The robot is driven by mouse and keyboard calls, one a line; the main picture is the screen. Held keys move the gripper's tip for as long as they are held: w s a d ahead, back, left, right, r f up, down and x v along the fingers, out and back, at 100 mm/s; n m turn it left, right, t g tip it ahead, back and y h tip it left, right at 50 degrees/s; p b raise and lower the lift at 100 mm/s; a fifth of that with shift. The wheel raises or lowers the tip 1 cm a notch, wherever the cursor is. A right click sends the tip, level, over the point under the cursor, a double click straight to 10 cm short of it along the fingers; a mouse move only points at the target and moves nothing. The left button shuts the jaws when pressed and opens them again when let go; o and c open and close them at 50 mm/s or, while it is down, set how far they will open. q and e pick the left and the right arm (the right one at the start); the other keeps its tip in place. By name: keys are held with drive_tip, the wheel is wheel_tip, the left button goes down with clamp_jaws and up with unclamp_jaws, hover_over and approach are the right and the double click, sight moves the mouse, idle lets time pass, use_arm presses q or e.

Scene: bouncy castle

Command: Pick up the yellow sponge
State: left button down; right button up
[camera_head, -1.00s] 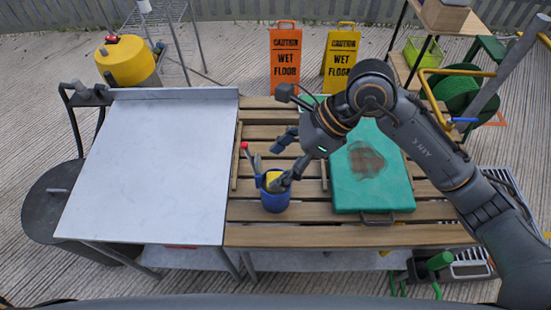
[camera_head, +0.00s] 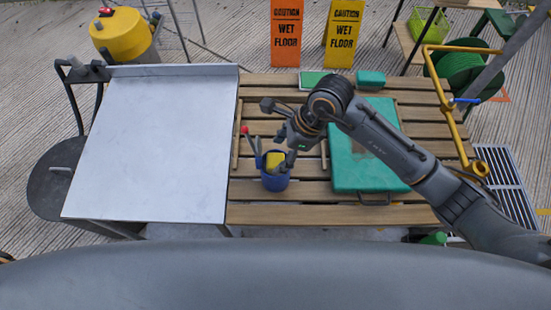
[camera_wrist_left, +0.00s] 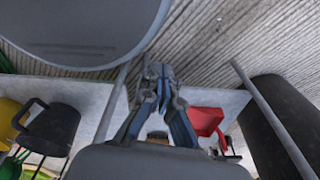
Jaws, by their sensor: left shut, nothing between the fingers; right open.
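The yellow sponge (camera_head: 274,160) stands in a blue cup (camera_head: 274,182) on the slatted wooden table, its top showing above the rim. A red-tipped tool (camera_head: 246,135) and a dark handle share the cup. My right gripper (camera_head: 284,152) is open over the cup, with one finger at its right side close to the sponge; I cannot tell if it touches. My left gripper (camera_wrist_left: 160,88) is shut and empty in the left wrist view, out of sight in the head view.
A teal case (camera_head: 350,178) lies right of the cup, partly under my right arm. A green pad (camera_head: 312,80) and a teal block (camera_head: 371,79) lie at the back. The grey metal table (camera_head: 150,140) on the left is clear. A red container (camera_wrist_left: 205,120) shows in the left wrist view.

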sight(274, 160)
drive_tip(key=shift+x, duration=1.2)
drive_tip(key=shift+a+f+p, duration=0.1)
drive_tip(key=shift+f+p, duration=0.15)
drive_tip(key=shift+p, duration=0.05)
drive_tip(key=shift+f, duration=0.1)
drive_tip(key=shift+c, duration=0.6)
drive_tip(key=c, duration=0.9)
use_arm(q)
drive_tip(key=shift+s+r, duration=0.6)
drive_tip(key=shift+s, duration=0.1)
use_arm(e)
drive_tip(key=shift+c, duration=0.5)
use_arm(q)
drive_tip(key=shift+w, duration=0.1)
